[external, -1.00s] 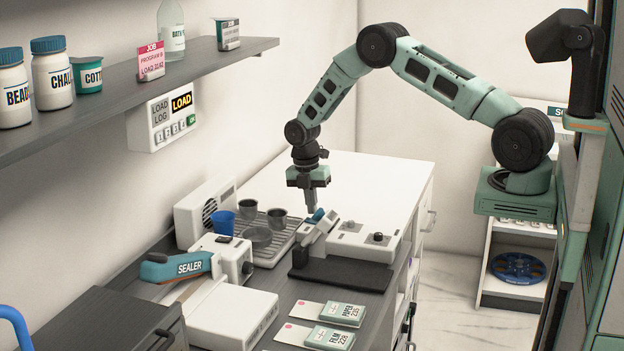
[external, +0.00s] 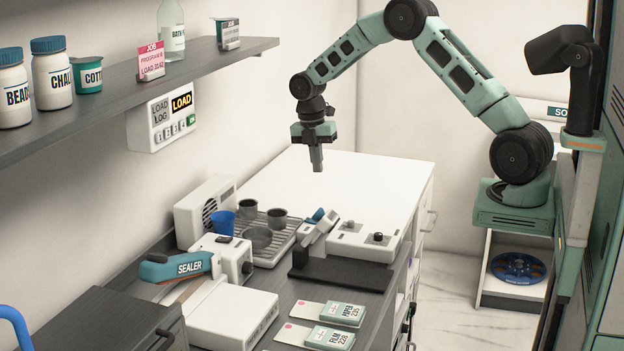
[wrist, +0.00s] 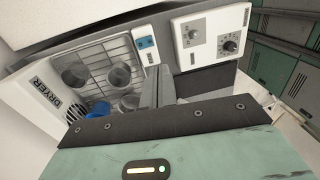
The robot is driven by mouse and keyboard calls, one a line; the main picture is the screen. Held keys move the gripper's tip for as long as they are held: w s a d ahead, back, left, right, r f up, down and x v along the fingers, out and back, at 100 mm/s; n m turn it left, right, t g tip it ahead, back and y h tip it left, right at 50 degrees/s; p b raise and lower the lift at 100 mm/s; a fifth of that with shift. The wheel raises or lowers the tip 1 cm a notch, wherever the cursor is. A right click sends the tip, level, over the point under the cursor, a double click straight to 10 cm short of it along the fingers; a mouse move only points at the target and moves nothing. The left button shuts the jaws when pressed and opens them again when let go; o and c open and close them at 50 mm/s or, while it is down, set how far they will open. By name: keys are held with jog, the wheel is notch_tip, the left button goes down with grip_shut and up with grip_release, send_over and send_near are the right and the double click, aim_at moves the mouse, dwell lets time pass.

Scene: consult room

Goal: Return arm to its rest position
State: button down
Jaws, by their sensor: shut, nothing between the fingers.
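My gripper (external: 317,167) points down in the external view. It hangs in the air above the white worktop (external: 370,180), apart from everything below. Its fingers are together with nothing between them. In the wrist view the shut fingers (wrist: 155,88) reach up from the dark edge of my gripper's body, with the dryer rack and a control panel beyond them.
A wall shelf (external: 150,85) holds bottles at left. Air around my gripper is clear.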

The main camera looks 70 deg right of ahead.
dwell(0.4)
jog(key=s+a+r+m+b, duration=0.15)
jog(key=s+a, duration=0.25)
jog(key=a, duration=0.5)
jog(key=s+a+r+m+b, duration=0.1)
jog(key=s+a+r, duration=0.15)
jog(key=a, duration=0.55)
jog(key=s+a+r+m+b, duration=0.15)
jog(key=s+a, duration=0.25)
jog(key=a, duration=0.5)
jog(key=s+a+f+m+b, duration=0.1)
jog(key=s+a+m, duration=0.2)
jog(key=s, duration=0.9)
jog(key=s+a+f+m+t+b, duration=0.1)
jog(key=s+a, duration=0.4)
jog(key=s, duration=0.7)
jog(key=shift+s+a+f+m+y, duration=0.35)
jog(key=shift+f+m, duration=0.1)
jog(key=shift+m, duration=0.65)
